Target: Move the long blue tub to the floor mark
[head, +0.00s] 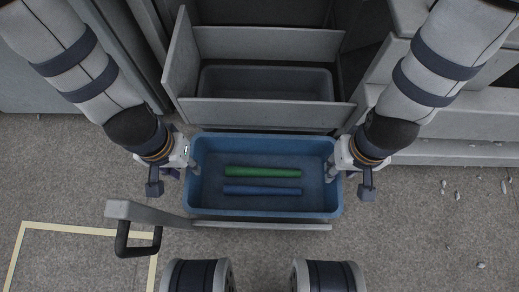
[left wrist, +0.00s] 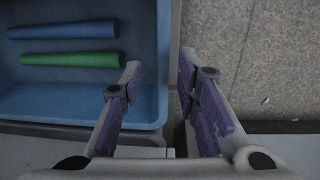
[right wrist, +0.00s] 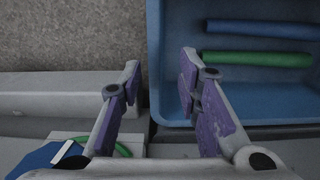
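The long blue tub (head: 262,212) sits upright in front of the grey machine in the head view, with a green tube (head: 262,172) and a blue tube (head: 262,190) lying inside. My left gripper (head: 172,172) is at its left end and my right gripper (head: 356,172) at its right end. In the left wrist view the tub's end rim (left wrist: 166,60) lies between the two parted fingers (left wrist: 160,78). In the right wrist view the opposite rim (right wrist: 154,60) lies between parted fingers (right wrist: 160,75). The floor mark, a pale yellow outline (head: 75,229), is at lower left, partly cut off.
A grey panel (head: 250,225) with a black handle (head: 137,240) runs along the tub's near side. A grey bin (head: 265,83) sits in the machine opening behind the tub. Small pale scraps (head: 457,195) lie on the floor at right.

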